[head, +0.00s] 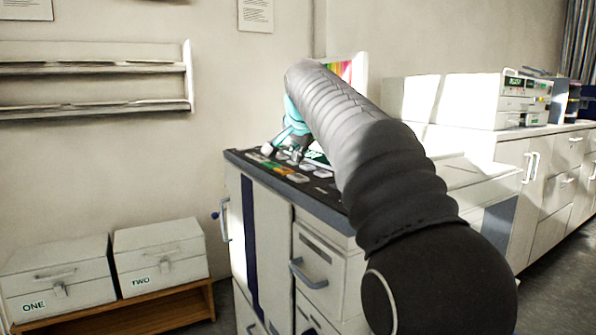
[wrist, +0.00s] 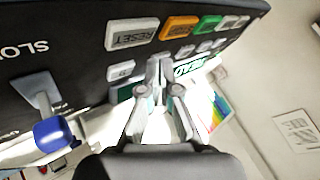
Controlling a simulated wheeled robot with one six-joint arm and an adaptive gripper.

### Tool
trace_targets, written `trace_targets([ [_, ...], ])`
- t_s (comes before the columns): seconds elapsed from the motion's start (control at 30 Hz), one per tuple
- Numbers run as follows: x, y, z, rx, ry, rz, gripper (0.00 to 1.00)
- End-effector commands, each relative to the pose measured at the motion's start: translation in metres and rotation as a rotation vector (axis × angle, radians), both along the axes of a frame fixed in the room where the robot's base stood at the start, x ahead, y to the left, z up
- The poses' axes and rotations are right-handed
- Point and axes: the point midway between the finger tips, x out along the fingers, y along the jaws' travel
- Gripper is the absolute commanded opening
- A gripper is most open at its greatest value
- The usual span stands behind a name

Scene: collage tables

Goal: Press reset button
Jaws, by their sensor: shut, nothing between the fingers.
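The reset button is a pale rectangular key marked RESET (wrist: 132,34) on a dark control panel (wrist: 75,70) in the wrist view. It sits left of an orange button (wrist: 180,27) and a green button (wrist: 207,25). My gripper (wrist: 162,62) is shut and empty, its tips over the panel below the reset and orange buttons in the picture. I cannot tell whether the tips touch the panel. In the head view my gripper (head: 294,156) is over the cabinet-top panel, partly hidden by my arm.
A lever with a blue knob (wrist: 52,134) sticks out by the panel, near lettering that begins SLO. Smaller pale keys lie close to my fingertips. White boxes marked ONE (head: 58,280) and TWO (head: 160,258) stand on a low wooden shelf at the left.

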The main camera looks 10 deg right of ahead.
Motion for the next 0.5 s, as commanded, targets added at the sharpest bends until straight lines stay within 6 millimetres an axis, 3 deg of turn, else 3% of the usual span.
trace_targets([
  [0.07,0.0,0.0,0.012,0.0,0.0,0.0,0.0],
  [0.5,0.0,0.0,0.032,0.001,0.001,0.001,0.0],
])
